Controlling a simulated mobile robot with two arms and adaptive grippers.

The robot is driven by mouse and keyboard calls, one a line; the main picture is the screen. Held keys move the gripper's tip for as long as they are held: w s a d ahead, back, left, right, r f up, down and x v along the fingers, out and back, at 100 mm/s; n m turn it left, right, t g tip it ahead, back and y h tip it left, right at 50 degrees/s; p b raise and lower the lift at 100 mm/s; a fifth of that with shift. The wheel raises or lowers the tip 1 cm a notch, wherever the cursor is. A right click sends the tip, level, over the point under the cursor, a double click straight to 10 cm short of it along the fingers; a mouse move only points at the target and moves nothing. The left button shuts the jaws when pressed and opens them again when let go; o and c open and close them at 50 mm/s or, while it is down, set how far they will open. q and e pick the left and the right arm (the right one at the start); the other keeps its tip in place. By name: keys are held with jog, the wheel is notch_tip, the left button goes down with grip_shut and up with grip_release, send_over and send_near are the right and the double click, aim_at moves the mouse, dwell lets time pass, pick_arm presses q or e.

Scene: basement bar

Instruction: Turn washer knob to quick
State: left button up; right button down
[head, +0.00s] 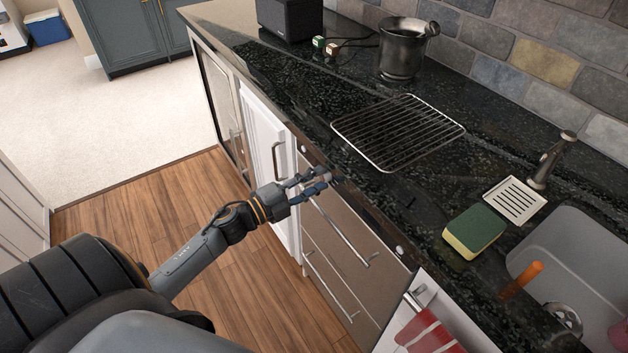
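The washer (345,255) is a stainless front with long bar handles, built in under the black counter. A narrow control strip (372,222) runs along its top edge, with a small pale round spot near each end. My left gripper (322,180) reaches in from the left, its fingertips at the strip's left half. A small grey piece shows at the fingertips. It may be the washer knob, but the fingers hide most of it. I cannot tell whether the fingers touch or grip it. The quick mark cannot be read. My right gripper is not in view.
A wire rack (398,130), a dark metal bucket (400,52) and a black box (290,18) stand on the counter. A green and yellow sponge (474,232) lies beside the sink (570,245). A red-striped towel (428,332) hangs in front. The wooden floor (135,205) is clear.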

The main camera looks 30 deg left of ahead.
pick_arm(q)
jog(key=shift+o, duration=1.2)
jog(key=shift+s, duration=0.15)
jog(key=v, duration=1.1)
jog(key=shift+s+a, duration=0.2)
jog(key=shift+s, duration=0.2)
jog(key=shift+f, duration=0.1)
jog(key=s+f+n+g+y+p, duration=0.1)
jog(key=s+f+n+g+y, duration=0.2)
jog(key=f, duration=0.7)
jog(key=s+a+f+n+g+y, duration=0.1)
jog(key=s+f+n+y, duration=0.1)
jog(key=f+n, duration=0.6)
jog(key=s+f+n+g+y+p, duration=0.1)
jog(key=s+f+n+g+y, duration=0.15)
jog(key=f, duration=0.95)
jog(key=s+d+f+n+g, duration=0.1)
jog(key=s+d+f+g, duration=0.2)
jog(key=s+d+f, duration=0.2)
jog(key=s+d+f+n+g, duration=0.2)
jog(key=s+f, duration=0.5)
jog(key=s, duration=0.4)
jog(key=s+d+f+n+g+p, duration=0.1)
jog(key=s+d+f+g, duration=0.3)
jog(key=s, duration=0.5)
jog(key=d+f, duration=0.2)
jog(key=d, duration=0.1)
jog(key=shift+d+g, duration=0.3)
jog(key=shift+g, duration=0.05)
